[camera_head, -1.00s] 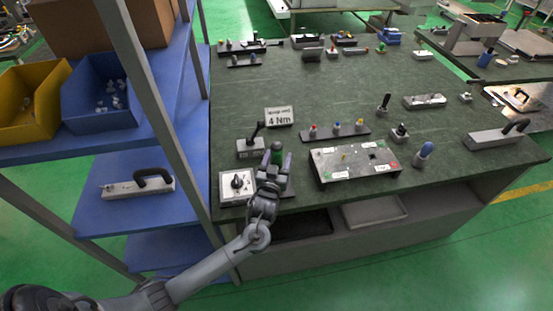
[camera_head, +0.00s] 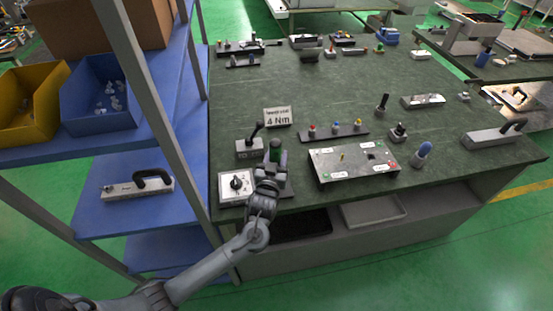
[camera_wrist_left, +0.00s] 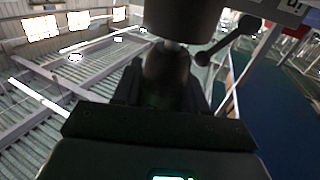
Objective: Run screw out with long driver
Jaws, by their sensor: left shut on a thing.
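In the left wrist view the dark gripper parts (camera_wrist_left: 165,85) close around the tool, under a wide dark cylinder (camera_wrist_left: 181,20). The metal heating-element plate (camera_head: 330,170) lies right of the gripper, with a small yellow piece upright on it. I cannot make out a screw there. My right gripper is not in view.
A white box with a black knob (camera_head: 236,187) stands close left of the gripper. A grey block with a lever (camera_head: 249,146) and a 4 Nm sign (camera_head: 278,117) stand behind. A rack of small coloured tools (camera_head: 335,133) is behind the plate. A blue shelf (camera_head: 100,205) borders the left.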

